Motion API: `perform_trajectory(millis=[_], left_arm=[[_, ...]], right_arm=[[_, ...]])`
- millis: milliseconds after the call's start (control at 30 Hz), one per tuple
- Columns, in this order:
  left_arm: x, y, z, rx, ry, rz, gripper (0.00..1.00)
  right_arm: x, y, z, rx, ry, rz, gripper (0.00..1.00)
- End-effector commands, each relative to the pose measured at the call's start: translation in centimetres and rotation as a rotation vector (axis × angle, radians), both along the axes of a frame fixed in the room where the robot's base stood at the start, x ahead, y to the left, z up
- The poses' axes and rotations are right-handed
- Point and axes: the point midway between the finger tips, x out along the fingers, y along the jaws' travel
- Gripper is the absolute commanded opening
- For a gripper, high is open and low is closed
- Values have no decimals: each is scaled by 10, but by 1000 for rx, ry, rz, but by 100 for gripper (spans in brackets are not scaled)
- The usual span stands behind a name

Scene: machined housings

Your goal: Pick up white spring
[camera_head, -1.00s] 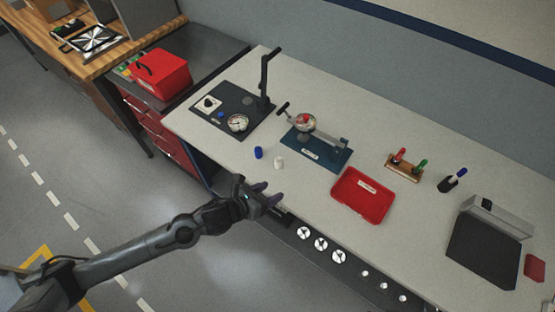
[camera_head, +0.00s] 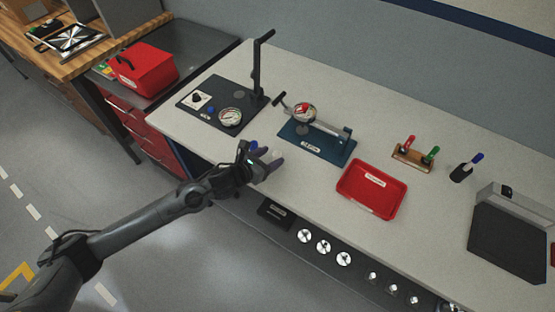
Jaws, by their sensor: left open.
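The white spring (camera_head: 276,154) is a small pale cylinder standing near the front edge of the bench, partly hidden by my left gripper. My left gripper (camera_head: 268,161) is at the bench's front edge, open, with its fingertips right by the white spring. I cannot tell whether the spring is between the fingers or just beyond them. A small blue cylinder (camera_head: 254,146) beside it is mostly hidden behind the gripper. My right gripper is not in view.
A blue-based fixture (camera_head: 318,145) with a gauge stands behind the spring. A dark plate (camera_head: 205,115) with a dial and upright post is to the left. A red tray (camera_head: 371,190) lies to the right, with a marker holder (camera_head: 412,157) beyond. The bench between tray and gripper is clear.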

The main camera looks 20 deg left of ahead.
Motion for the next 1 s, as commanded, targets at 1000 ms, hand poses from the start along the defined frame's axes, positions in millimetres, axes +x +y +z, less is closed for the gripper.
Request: perform_trajectory(millis=[1000], left_arm=[[44,-23,-25,0,0,0,37]], right_arm=[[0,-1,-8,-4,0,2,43]])
